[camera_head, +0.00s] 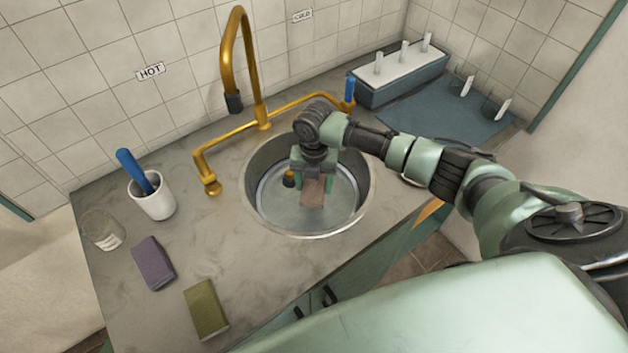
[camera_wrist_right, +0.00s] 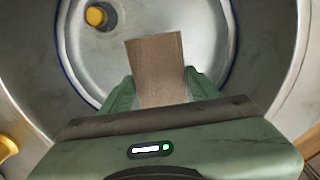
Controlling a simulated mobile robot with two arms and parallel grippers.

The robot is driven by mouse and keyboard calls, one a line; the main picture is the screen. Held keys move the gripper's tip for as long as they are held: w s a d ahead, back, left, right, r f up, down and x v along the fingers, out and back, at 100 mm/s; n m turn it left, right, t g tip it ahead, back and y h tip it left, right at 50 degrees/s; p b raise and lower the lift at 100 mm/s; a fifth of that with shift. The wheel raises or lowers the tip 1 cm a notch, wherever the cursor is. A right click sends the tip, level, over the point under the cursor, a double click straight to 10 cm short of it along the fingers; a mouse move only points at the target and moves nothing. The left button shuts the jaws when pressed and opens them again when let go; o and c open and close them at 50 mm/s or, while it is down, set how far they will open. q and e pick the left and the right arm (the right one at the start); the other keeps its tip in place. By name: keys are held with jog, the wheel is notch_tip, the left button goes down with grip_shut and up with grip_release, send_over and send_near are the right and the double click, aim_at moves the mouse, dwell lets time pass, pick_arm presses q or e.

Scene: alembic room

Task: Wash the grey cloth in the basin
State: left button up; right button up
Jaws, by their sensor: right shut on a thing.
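My right gripper (camera_head: 313,180) reaches down into the round metal basin (camera_head: 358,188) and is shut on a flat brownish-grey cloth (camera_head: 312,194). In the right wrist view the cloth (camera_wrist_right: 157,62) stands out between the green fingers, over the pale basin floor (camera_wrist_right: 85,60). It appears to be low in the basin; I cannot tell whether it touches the bottom or how deep any water is. A dark plug with a yellow top (camera_head: 289,178) is beside the gripper on the basin floor. My left gripper is not in view.
A brass faucet (camera_head: 229,50) with a blue-handled tap (camera_head: 349,88) rises behind the basin. A pegged rack (camera_head: 400,80) and blue mat (camera_head: 440,112) are right.

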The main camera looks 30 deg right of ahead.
jog(key=shift+f+b, duration=2.9)
jog(key=shift+f, duration=1.75)
jog(key=shift+w+d, duration=0.2)
jog(key=shift+d, duration=1.25)
jog(key=shift+s+a+p, duration=0.2)
jog(key=shift+a+p, duration=0.1)
jog(key=shift+a, duration=1.2)
jog(key=shift+w+d, duration=0.15)
jog(key=shift+d, duration=0.65)
jog(key=shift+w+d, duration=0.1)
jog(key=shift+d, duration=0.65)
jog(key=shift+s+a+r+p, duration=0.1)
jog(key=shift+s+a+p, duration=0.05)
jog(key=shift+a, duration=0.65)
jog(key=shift+s+a+p, duration=0.1)
jog(key=shift+a+p, duration=0.05)
jog(key=shift+a, duration=0.6)
notch_tip(320, 180, up, 9)
jog(key=p, duration=0.8)
